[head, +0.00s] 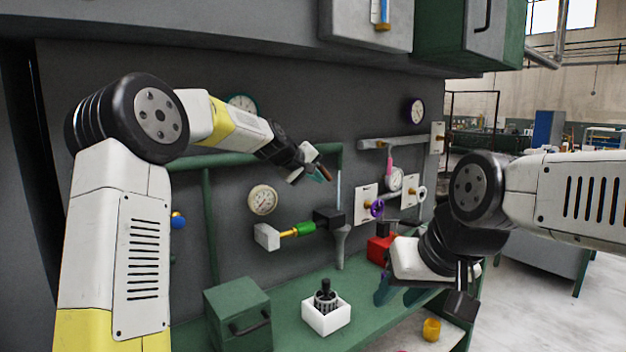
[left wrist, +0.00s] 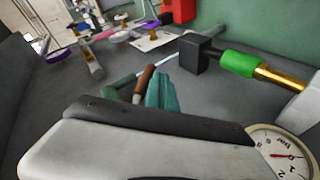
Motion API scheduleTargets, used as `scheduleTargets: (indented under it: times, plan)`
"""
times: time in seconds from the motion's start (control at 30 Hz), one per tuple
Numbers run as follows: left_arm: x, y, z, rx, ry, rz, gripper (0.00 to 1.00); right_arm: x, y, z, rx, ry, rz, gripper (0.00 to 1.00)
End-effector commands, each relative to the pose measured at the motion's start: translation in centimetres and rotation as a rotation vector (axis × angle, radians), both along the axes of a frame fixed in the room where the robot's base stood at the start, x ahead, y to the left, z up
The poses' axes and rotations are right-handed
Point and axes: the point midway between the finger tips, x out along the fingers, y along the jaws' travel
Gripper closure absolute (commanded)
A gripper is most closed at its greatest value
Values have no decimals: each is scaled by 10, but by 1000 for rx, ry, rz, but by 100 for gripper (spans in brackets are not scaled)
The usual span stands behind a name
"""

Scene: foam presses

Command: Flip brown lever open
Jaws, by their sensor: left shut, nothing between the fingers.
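The brown lever (head: 325,172) has a short brown handle and sits by the green pipe on the grey wall. It also shows in the left wrist view (left wrist: 144,80), sticking up just left of my teal fingertips. My left gripper (head: 308,174) is shut and empty right beside the lever; I cannot tell whether they touch. Its teal fingertips also show in the left wrist view (left wrist: 166,92). The lever's base is partly hidden behind the gripper. My right gripper (head: 400,293) hangs low at the right, its teal fingers apart, with nothing between them.
A black block with a green and brass fitting (head: 305,228) juts from the wall below the lever. A round gauge (head: 263,200) is to its left. A white box with a black knob (head: 326,318) and a green box (head: 237,312) stand on the green bench. A red box (head: 380,249) is farther right.

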Motion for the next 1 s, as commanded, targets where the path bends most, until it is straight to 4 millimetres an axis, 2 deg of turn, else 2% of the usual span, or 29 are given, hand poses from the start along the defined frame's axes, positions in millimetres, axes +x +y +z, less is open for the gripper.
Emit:
scheduleTargets:
  times: [0.23, 0.73, 1.0]
  plan:
    - [5, -10, 4, -1, 2, -3, 100, 0, 0, 0, 0, 0, 0, 64]
    - [12, -15, 10, -113, -76, 3, 100, 0, 0, 0, 0, 0, 0, 64]
    - [14, -22, 17, -111, -80, -2, 100, 0, 0, 0, 0, 0, 0, 64]
